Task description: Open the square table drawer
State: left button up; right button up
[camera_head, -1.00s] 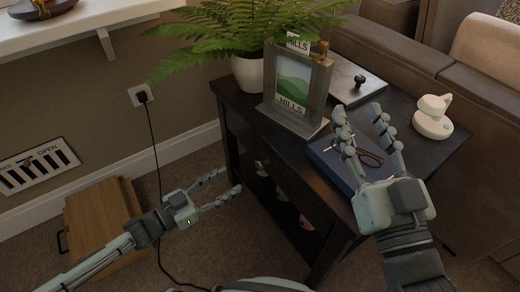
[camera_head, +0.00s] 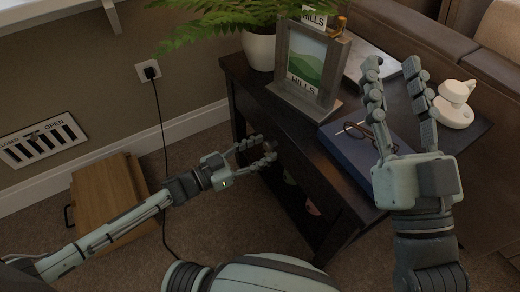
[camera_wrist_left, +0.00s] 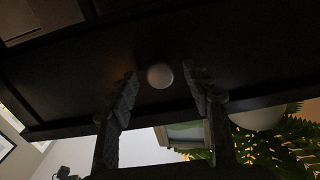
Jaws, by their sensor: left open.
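The dark square table (camera_head: 272,108) stands in the middle of the head view, its drawer front facing my left arm. In the left wrist view the dark drawer front (camera_wrist_left: 100,62) fills the upper part, with a round pale knob (camera_wrist_left: 160,75) on it. My left gripper (camera_head: 268,151) is open at the drawer front. Its two fingers (camera_wrist_left: 162,92) lie on either side of the knob in the wrist view; I cannot tell whether they touch it. The drawer looks shut. My right gripper (camera_head: 393,65) is open and empty above the tabletop.
On the tabletop are a picture frame (camera_head: 309,68), a potted fern (camera_head: 259,50), a blue book (camera_head: 352,160) with glasses (camera_head: 357,130), and a white object (camera_head: 455,105). A wooden box (camera_head: 108,190) is on the floor at left. A sofa (camera_head: 490,80) stands behind.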

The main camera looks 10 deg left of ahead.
pick_arm(q)
jog(key=shift+c, duration=0.3)
grip_shut()
